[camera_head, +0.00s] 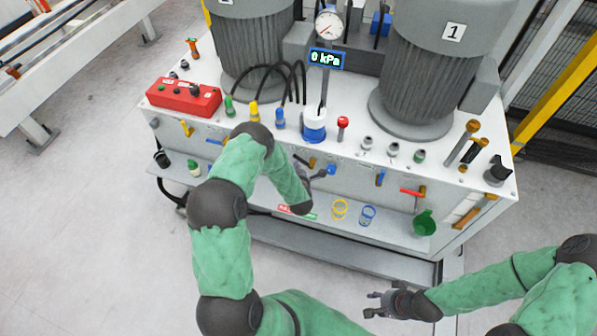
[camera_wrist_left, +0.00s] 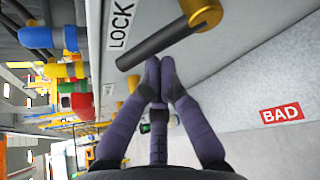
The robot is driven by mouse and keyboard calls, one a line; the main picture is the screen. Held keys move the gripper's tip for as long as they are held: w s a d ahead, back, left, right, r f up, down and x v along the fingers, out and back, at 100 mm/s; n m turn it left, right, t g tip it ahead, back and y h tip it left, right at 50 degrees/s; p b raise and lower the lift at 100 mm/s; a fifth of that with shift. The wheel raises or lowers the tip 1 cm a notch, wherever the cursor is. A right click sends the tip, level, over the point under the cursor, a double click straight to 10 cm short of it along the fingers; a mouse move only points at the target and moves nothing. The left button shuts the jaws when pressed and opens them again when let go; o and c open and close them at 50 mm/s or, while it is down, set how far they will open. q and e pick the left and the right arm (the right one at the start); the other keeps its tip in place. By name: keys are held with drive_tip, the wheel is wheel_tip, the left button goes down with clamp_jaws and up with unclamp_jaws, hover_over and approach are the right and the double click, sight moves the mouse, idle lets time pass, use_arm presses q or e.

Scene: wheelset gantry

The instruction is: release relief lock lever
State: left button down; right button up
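The relief lock lever is taken to be the dark bar (camera_wrist_left: 160,42) on a brass valve hub beside the LOCK label (camera_wrist_left: 120,22) in the left wrist view. The bar slants across the white panel. My left gripper (camera_wrist_left: 159,68) has its dark fingertips close together just below the bar. I cannot tell whether they touch it or how far they are closed. In the head view my left gripper (camera_head: 318,173) is at the front panel of the machine, partly hidden by its arm. My right gripper (camera_head: 372,304) is open and empty, low in front of the machine.
Other coloured levers, such as a red one (camera_head: 412,193), line the front panel. The shelf below holds a yellow ring (camera_head: 340,209), a blue ring (camera_head: 367,215) and a green cup (camera_head: 424,223). A red BAD label (camera_wrist_left: 282,114) is near. The gauge display (camera_head: 327,58) reads 0 kPa.

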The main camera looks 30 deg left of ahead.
sight(305, 164)
use_arm(q)
drive_tip(key=d+r+m+y+b, duration=0.1)
drive_tip(key=r+m+y+b, duration=0.1)
drive_tip(key=m+b, duration=0.1)
drive_tip(key=d+m+t+y+b, duration=0.1)
drive_tip(key=m+b, duration=0.1)
drive_tip(key=shift+w+d+r+y, duration=0.3)
drive_tip(key=shift+w+d+r, duration=0.05)
drive_tip(key=shift+r, duration=0.05)
use_arm(e)
wheel_tip(305, 164, down, 6)
drive_tip(key=shift+r, duration=0.1)
use_arm(q)
drive_tip(key=shift+d+r+b, duration=0.15)
drive_tip(key=shift+d+b, duration=0.2)
drive_tip(key=shift+b, duration=0.15)
use_arm(e)
drive_tip(key=shift+f, duration=0.3)
